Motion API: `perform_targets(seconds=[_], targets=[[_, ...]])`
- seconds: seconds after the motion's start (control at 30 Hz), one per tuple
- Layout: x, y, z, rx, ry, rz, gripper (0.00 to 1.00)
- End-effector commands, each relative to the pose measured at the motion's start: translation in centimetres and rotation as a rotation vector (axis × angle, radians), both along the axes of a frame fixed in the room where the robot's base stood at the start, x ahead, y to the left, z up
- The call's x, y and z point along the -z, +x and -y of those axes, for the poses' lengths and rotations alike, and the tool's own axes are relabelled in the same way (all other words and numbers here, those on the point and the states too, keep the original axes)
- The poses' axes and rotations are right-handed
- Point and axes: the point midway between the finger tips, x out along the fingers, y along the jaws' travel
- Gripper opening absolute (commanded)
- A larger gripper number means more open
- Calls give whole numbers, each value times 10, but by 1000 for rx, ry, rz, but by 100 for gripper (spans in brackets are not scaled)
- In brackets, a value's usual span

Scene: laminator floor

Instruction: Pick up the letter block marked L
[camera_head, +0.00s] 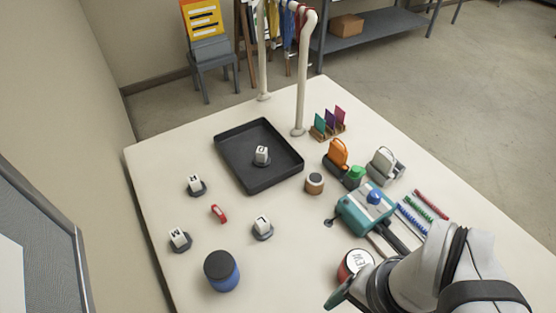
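Small white letter blocks stand on round dark bases. The block at the front middle of the table (262,225) bears a mark that looks like a turned L, too small to be sure. Another block (195,183) at the left and one (179,237) nearer the front left bear other letters, perhaps H and N. A further block (262,154) stands in the black tray (230,166), its letter rounded like O or D.
A blue jar (222,272) stands left of my gripper, and a red-rimmed round container (355,264) is close beside it. A teal machine (364,210), orange and grey clips and coloured binding spines crowd the right. A small red item (219,213) lies among the blocks.

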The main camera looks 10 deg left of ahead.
Motion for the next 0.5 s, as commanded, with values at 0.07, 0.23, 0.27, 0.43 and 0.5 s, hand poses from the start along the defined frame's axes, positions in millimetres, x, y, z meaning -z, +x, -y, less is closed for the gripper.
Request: perform_targets(seconds=[0.07,0.23,0.27,0.43,0.5], targets=[[15,29,8,-62,-50,57,72],[70,144,11,-326,-184,361,72],[80,162,6,-377,-194,423,72],[128,234,-55,-661,-166,793,72],[143,242,-89,-768,-110,945,72]])
